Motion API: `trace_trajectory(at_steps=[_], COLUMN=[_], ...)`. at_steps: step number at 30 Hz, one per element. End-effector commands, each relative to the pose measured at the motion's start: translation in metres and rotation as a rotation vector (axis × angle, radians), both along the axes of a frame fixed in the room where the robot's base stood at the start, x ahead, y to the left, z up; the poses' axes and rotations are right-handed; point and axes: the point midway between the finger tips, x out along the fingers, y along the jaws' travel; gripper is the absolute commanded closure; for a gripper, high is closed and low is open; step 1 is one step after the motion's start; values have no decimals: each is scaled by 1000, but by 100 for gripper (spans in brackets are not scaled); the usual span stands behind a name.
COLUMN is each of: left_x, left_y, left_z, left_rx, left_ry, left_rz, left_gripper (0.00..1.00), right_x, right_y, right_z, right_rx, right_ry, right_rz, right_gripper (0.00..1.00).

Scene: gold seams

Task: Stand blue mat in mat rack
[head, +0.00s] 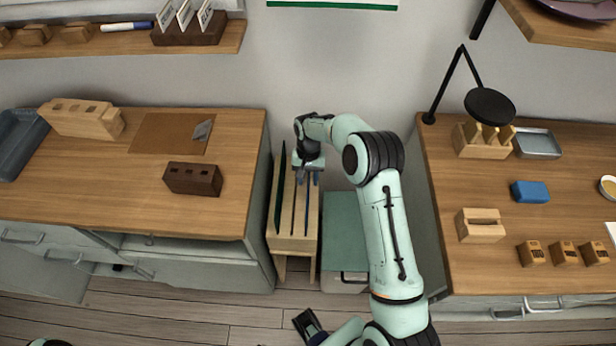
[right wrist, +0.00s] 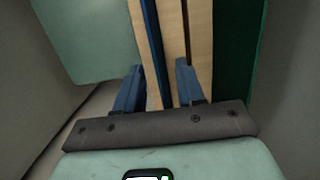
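The wooden mat rack (head: 301,243) stands on the floor between two counters, with long narrow slots. The blue mat (head: 307,208) shows as a thin blue strip upright in the rack's right slot. It also shows in the right wrist view (right wrist: 153,50). My right gripper (head: 308,178) points down at the rear part of the rack. In the right wrist view my right gripper (right wrist: 158,85) has its blue fingers spread apart, with the mat's strip between them and no finger pressed on it. The mat's lower part is hidden in the rack.
A dark green mat (head: 279,195) stands in the rack's left slot. A pale green box-like surface (head: 344,232) is right of the rack. The left counter (head: 90,190) and right counter (head: 505,250) flank the gap closely. A black lamp (head: 490,105) stands on the right counter.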

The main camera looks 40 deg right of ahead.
Motion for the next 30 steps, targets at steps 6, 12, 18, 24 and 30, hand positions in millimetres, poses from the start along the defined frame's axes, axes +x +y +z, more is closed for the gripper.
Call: trace_trajectory(at_steps=[6,12,18,24,30], left_x=[1,5,10,15,22], left_y=[0,0,0,0,0], left_z=[2,13,25,37,48], left_rx=[0,0,-1,0,0], left_ry=[-1,-6,-11,-18,-25], left_rz=[0,0,0,0,0], left_gripper=[31,31,31,31,31], right_x=[1,2,4,6,8], right_y=[0,-1,-3,-4,-6], right_z=[3,18,34,50,66], right_rx=[-1,-1,0,0,-1], right_ry=[-1,-2,-1,-1,-2], right_rz=[0,0,0,0,0], right_gripper=[62,62,62,62,62])
